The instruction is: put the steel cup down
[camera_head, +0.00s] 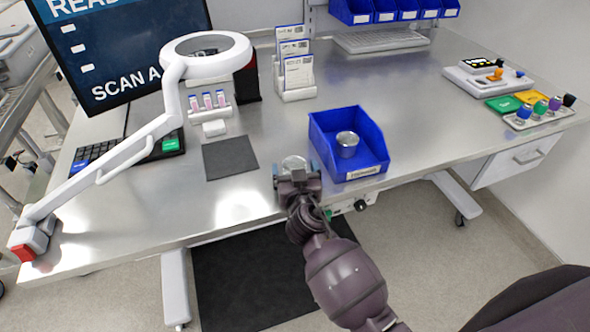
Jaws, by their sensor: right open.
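A small steel cup (347,143) stands upright inside the blue bin (378,135) near the table's front edge. A second round, shiny rim (294,162) shows at the fingertips of my right gripper (296,172), just left of the bin; it looks like another steel cup, mostly hidden by the gripper. My right gripper is open around or just behind this rim; I cannot tell whether the fingers touch it. My left gripper is not in view.
A dark grey mat (230,158) lies on the steel table (270,210) to the left. A white ring lamp (207,50) arches over the left side. A card holder (296,75) stands behind. The table's middle right is clear.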

